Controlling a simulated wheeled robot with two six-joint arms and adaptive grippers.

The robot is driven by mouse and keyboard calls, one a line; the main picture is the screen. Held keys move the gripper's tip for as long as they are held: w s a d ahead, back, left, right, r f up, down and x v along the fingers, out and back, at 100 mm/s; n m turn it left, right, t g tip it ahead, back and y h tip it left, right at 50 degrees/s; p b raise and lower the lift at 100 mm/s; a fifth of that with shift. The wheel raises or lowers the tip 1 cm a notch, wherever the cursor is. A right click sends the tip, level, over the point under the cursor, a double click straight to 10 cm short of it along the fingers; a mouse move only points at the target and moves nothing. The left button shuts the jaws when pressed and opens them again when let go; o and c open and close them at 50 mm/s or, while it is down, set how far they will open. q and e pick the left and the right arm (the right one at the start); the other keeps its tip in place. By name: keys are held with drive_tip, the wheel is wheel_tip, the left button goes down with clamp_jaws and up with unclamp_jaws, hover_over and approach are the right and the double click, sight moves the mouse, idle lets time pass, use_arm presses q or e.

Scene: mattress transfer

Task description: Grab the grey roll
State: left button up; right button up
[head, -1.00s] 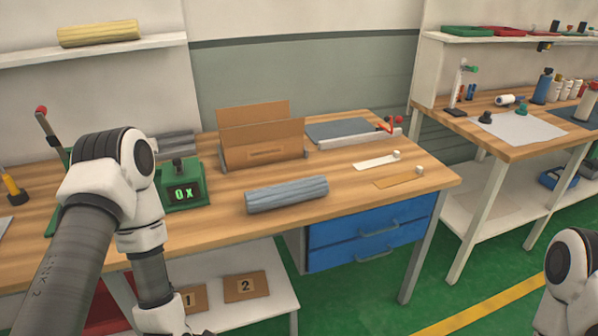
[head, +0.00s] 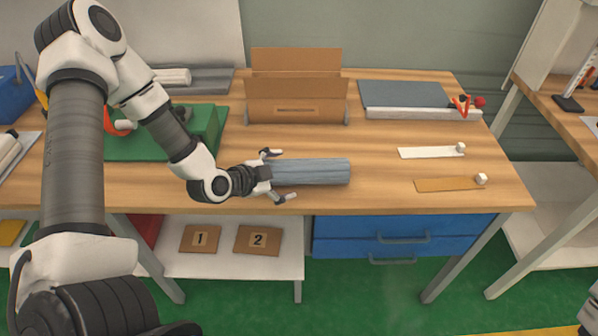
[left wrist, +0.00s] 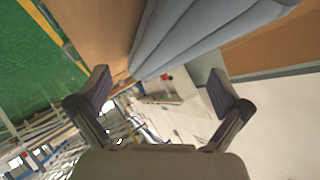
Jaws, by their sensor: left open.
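The grey roll (head: 315,171) lies lengthwise, left to right, on the wooden workbench near its front edge. My left gripper (head: 275,174) is open at the roll's left end, with one finger on the far side and one on the near side in the head view. In the left wrist view the roll (left wrist: 195,35) shows at the top, beyond and between the spread fingertips of the left gripper (left wrist: 165,88). I cannot tell whether the fingers touch it. My right gripper does not show.
A cardboard box (head: 297,105) stands open behind the roll. A green device (head: 165,140) is left of it, partly behind my left arm. A white strip (head: 428,153) and a tan strip (head: 447,184) lie to the right. Blue drawers (head: 400,233) are below the bench.

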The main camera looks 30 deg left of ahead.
sight(293, 172)
use_arm(q)
drive_tip(key=x, duration=0.5)
drive_tip(key=shift+r, duration=0.15)
drive_tip(key=shift+s, duration=0.1)
drive_tip(key=shift+c, duration=0.4)
drive_tip(key=c, duration=1.4)
drive_tip(key=shift+r, duration=0.1)
